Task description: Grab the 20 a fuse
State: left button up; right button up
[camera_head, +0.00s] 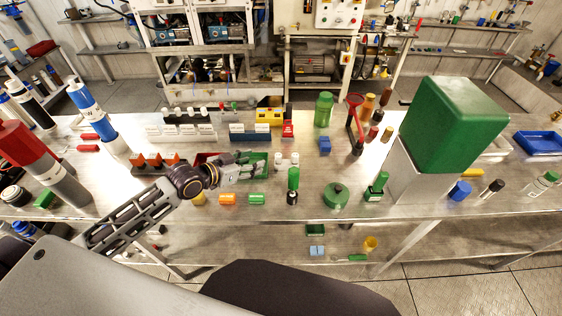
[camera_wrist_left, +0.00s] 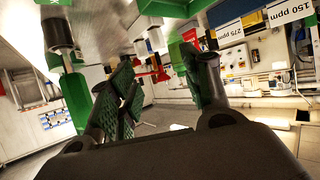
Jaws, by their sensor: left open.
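My left gripper (camera_head: 250,167) is open above the middle of the bench, over or beside a green tray; its exact height is unclear. Its green-padded fingers stand apart in the left wrist view (camera_wrist_left: 155,88), with nothing seen held between them. I cannot make out which thing is the 20 A fuse, as no such marking is legible. A small orange block (camera_head: 227,199) and a small green block (camera_head: 256,199) lie at the front of the bench near the gripper. A yellow piece (camera_head: 198,199) is partly hidden by my arm. My right gripper is not in view.
A green bottle-like item with a black end (camera_head: 292,186) stands right of the gripper. A round green container (camera_head: 336,195) and a large green box (camera_head: 455,122) are further right. Orange-topped items (camera_head: 154,160) stand left. A blue tray (camera_head: 540,143) is at far right.

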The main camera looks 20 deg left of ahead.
aim_at(277, 156)
pick_arm(q)
jog(key=shift+x, duration=4.35)
jog(key=shift+w, duration=0.1)
jog(key=shift+p+x, duration=0.65)
jog(key=shift+x, duration=1.85)
jog(key=shift+d+r, duration=0.1)
jog(key=c, duration=1.1)
